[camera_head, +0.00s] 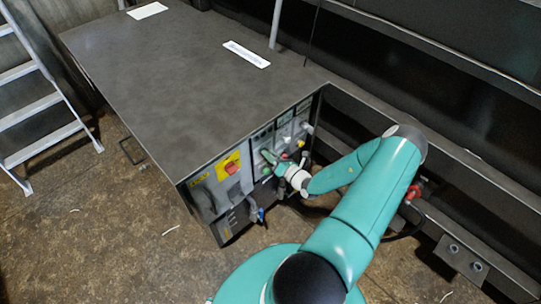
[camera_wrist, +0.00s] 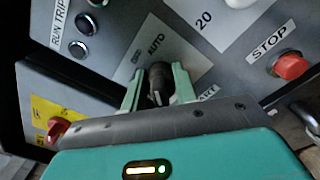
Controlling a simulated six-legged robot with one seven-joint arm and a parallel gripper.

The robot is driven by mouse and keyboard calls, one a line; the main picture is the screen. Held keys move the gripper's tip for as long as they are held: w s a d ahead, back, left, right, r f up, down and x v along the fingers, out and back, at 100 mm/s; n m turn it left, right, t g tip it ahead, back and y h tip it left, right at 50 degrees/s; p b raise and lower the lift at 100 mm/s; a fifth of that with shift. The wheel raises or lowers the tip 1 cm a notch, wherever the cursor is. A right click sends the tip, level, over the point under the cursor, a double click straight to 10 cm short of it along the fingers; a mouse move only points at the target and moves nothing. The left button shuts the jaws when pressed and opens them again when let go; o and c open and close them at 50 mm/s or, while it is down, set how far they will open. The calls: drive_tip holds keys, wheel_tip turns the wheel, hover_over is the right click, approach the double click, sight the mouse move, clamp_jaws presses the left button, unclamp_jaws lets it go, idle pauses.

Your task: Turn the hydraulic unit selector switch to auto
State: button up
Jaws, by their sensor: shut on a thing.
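The black selector switch (camera_wrist: 158,76) sits on a grey panel plate in the wrist view, just below the printed word AUTO (camera_wrist: 156,46). My gripper (camera_wrist: 157,78) has one green finger on each side of the switch and is shut on it. The fingers hide the switch's sides, and I cannot tell which position it points to. In the head view my gripper (camera_head: 274,163) is at the front panel of the grey-topped cabinet (camera_head: 190,75). The switch itself is hidden there by my gripper.
In the wrist view a red STOP button (camera_wrist: 290,66) is to the right, and a red switch (camera_wrist: 58,128) on yellow is at lower left. Dark round fittings (camera_wrist: 78,49) lie by the RUN TRIP label. In the head view, a ladder (camera_head: 40,105) stands left; the floor before the cabinet is mostly clear.

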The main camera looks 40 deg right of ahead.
drive_tip(key=shift+m, duration=0.4)
drive_tip(key=o, duration=0.6)
drive_tip(key=s, duration=1.3)
drive_tip(key=shift+s+d, duration=0.2)
drive_tip(key=shift+s, duration=0.2)
